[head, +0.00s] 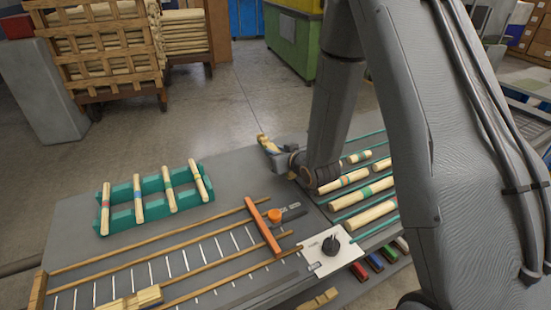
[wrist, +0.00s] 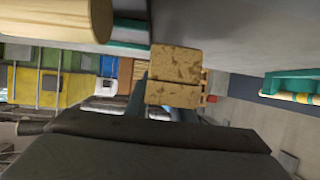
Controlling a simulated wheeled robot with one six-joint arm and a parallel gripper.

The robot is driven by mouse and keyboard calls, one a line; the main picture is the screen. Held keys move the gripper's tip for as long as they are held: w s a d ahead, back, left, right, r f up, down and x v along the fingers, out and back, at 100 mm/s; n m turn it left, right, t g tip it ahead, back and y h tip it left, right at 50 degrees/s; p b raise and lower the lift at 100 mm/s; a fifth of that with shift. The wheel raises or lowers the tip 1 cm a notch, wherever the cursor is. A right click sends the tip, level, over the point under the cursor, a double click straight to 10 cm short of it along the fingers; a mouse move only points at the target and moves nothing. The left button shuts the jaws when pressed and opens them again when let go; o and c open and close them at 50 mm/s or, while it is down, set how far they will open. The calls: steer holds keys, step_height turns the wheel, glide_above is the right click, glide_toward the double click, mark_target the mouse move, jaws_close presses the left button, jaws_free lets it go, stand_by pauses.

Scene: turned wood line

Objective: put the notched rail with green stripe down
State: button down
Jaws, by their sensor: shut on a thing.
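My gripper (head: 277,155) is above the far part of the grey bench, near its back edge. It is shut on a short pale wooden piece (head: 264,142), taken as the notched rail, which sticks up and left out of the jaws in the head view. In the wrist view the wooden rail (wrist: 178,62) shows close up as a squarish face with a dark line across it. Its green stripe cannot be made out. Most of the rail is hidden by my gripper, and I cannot tell whether it touches the bench.
A green rack (head: 151,214) with several striped spindles stands at left. A wood-railed measuring frame (head: 160,246) with an orange crossbar (head: 264,227) lies in front. Striped round pieces (head: 362,190) lie between green dividers at right. A white plate (head: 333,262) carries a black knob.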

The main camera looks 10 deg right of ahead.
steer(key=shift+f, duration=1.4)
steer(key=shift+f, duration=0.15)
steer(key=c, duration=1.5)
jaws_free()
steer(key=shift+c, duration=0.2)
